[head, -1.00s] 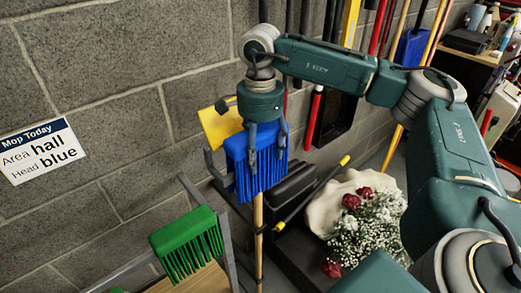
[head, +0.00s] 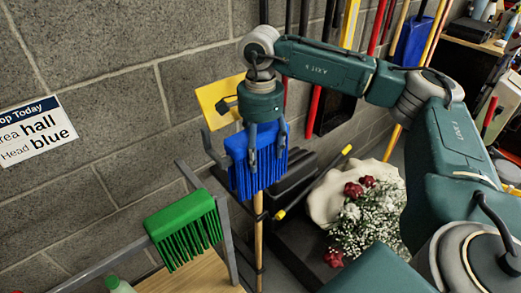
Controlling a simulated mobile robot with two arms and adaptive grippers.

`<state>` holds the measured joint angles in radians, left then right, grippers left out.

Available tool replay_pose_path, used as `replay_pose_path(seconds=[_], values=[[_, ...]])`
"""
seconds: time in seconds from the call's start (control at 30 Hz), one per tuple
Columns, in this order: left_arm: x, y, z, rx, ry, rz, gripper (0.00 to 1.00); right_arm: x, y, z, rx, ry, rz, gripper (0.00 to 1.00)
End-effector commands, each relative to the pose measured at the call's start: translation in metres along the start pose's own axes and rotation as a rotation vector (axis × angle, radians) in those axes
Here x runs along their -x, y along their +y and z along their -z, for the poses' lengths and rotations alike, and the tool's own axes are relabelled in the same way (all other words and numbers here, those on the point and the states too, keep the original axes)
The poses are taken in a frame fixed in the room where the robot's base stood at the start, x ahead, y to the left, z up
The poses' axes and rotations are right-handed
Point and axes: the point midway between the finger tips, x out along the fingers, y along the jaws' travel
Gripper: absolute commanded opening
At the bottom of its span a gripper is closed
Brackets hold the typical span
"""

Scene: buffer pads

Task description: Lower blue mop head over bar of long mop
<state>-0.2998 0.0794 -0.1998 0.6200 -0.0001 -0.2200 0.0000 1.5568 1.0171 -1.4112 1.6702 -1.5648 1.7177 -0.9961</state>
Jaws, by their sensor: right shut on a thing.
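The blue mop head (head: 257,176) hangs upright in my right gripper (head: 267,150), which is shut on it from above. The long mop's wooden handle (head: 259,238) stands upright directly below the blue head. The bar of the long mop is hidden behind the blue head, so I cannot tell whether the head touches it or sits over it. My left gripper is not in view.
A green mop head (head: 184,230) is beside a wooden table (head: 196,277) at lower left. A yellow board (head: 219,100) is behind my right gripper. White and red flowers (head: 366,220) lie at right. A sign (head: 38,132) on the wall reads "hall" and "blue".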

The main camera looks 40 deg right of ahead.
Motion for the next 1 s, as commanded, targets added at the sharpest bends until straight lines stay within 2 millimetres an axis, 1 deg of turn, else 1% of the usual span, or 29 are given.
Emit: replay_pose_path(seconds=[0.5, 1.0], values=[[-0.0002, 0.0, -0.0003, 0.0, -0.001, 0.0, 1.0, 0.0001, -0.0001, -0.0001, 0.0, 0.0, 0.0, 0.29], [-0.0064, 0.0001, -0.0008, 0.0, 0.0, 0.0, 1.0, -0.0076, -0.0002, -0.0003, 0.0, 0.0, 0.001, 0.29]])
